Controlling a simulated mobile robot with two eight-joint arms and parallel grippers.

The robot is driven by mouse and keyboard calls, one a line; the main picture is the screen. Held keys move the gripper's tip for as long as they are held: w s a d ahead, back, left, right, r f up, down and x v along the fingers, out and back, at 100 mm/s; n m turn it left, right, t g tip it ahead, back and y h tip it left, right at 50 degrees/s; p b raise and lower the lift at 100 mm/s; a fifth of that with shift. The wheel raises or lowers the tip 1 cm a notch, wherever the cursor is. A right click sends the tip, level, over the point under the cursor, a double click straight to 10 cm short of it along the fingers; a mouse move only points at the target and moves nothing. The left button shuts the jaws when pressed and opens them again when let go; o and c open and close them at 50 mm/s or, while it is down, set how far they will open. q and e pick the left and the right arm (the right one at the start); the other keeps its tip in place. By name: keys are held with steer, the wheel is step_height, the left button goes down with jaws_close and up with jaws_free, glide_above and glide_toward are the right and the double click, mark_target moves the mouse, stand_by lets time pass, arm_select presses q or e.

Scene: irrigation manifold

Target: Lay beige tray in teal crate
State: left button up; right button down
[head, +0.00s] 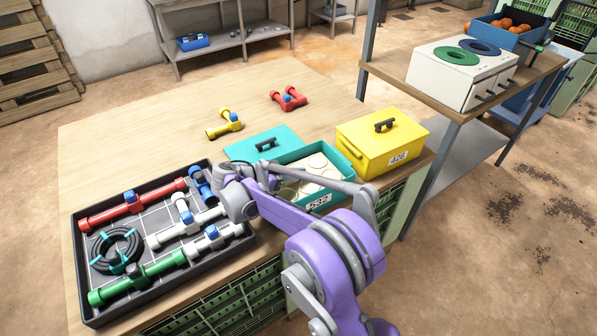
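The teal crate (299,154) stands open near the table's right edge, with a label reading 532 on its front. A beige tray (320,163) with round wells shows inside the crate. My arm crosses in front of it, so I cannot tell whether it lies flat. The teal lid (257,147) with a dark handle lies on the table behind and left of the crate. My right gripper (232,197) is left of the crate, by the right edge of the black tray. Its fingers are hard to make out. My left gripper is not in view.
The black tray (86,262) holds coloured pipe fittings and a coiled black hose. The closed yellow box (365,150) stands right of the crate. Yellow (224,124) and red (288,99) fittings lie farther back. The table's back left is clear.

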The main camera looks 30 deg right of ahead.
steer(key=shift+c, duration=1.6)
jaws_free()
steer(key=shift+r, duration=0.1)
step_height(320, 180, up, 11)
steer(key=p, duration=0.7)
